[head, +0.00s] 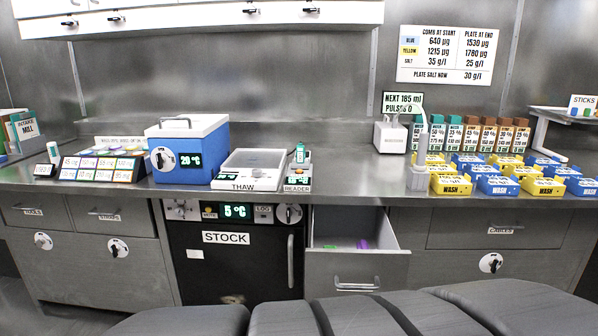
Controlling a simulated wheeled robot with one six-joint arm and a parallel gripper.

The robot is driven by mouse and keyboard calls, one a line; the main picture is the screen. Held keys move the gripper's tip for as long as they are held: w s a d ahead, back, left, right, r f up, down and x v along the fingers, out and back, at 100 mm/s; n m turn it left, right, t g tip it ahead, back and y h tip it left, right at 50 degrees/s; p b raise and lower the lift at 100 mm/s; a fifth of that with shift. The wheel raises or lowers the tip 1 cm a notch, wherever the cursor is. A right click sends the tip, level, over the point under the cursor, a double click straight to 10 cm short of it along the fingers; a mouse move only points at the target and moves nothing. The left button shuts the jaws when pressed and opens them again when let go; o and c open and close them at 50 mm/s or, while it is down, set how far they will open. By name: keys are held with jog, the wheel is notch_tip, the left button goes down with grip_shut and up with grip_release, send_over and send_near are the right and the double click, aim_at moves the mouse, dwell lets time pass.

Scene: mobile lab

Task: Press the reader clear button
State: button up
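The reader (298,177) is a small light unit on the counter, just right of the thaw unit, with a READER label on its front. A small white and green item (300,154) stands upright at its back. The clear button is too small to make out in the head view. My gripper is not in view.
The thaw unit (249,170) and a blue cool box (188,150) reading 20 °C stand left of the reader. Below, a drawer (355,268) is pulled open beside the black stock fridge (238,265). Counter right of the reader is clear up to a grey post (418,176).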

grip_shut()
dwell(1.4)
